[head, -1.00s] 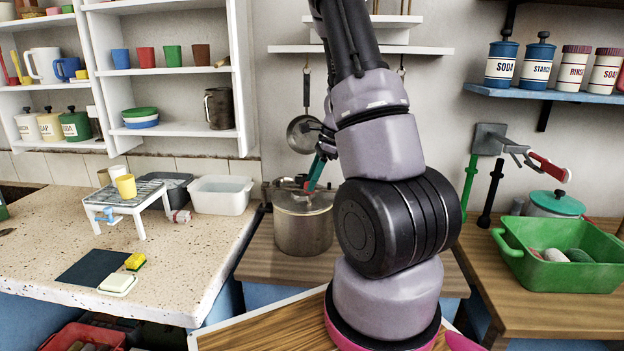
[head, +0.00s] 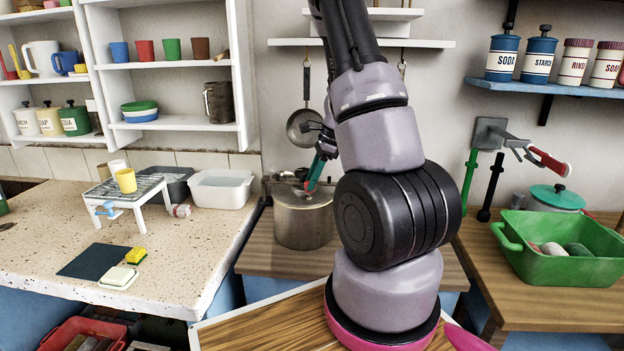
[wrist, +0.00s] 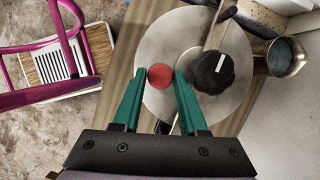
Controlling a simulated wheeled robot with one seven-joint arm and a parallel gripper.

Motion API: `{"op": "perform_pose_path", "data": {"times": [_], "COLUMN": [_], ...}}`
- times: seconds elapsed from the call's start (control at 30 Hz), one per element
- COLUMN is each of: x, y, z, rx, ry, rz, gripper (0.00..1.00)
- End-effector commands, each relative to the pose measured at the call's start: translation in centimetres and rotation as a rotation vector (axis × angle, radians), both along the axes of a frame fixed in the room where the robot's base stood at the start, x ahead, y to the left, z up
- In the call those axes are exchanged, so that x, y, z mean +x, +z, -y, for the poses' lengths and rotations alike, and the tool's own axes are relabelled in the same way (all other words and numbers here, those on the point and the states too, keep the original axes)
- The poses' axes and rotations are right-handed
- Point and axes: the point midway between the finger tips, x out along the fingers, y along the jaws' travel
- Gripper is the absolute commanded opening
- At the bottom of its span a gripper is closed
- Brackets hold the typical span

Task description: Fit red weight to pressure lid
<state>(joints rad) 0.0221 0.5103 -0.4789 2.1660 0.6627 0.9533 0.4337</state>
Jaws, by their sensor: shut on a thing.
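The red weight (wrist: 160,76) is a small round red piece between the teal fingertips of my gripper (wrist: 161,79) in the wrist view. My gripper is shut on it, over the left part of the round grey pressure lid (wrist: 163,42). The lid has a black knob (wrist: 214,72) with a white mark and a metal bar across it. In the head view, the lid (head: 290,200) tops a metal pot (head: 303,230), and my gripper (head: 312,183) points down at it. I cannot tell whether the weight touches the lid.
A metal jug-like vessel (wrist: 285,56) is close to the lid's right side in the wrist view. A white tub (head: 220,190) stands on the stone counter to the left. A green basin (head: 560,255) stands on the right-hand worktop.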

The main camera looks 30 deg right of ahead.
Motion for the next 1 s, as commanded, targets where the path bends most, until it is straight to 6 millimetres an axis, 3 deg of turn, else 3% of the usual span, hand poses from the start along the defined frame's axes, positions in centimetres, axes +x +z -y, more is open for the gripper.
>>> {"op": "perform_pose_path", "data": {"times": [1.0], "x": [-0.02], "y": [-0.92], "z": [0.00], "rx": [0.000], "ry": [-0.001], "rz": [0.000], "gripper": [0.00]}}
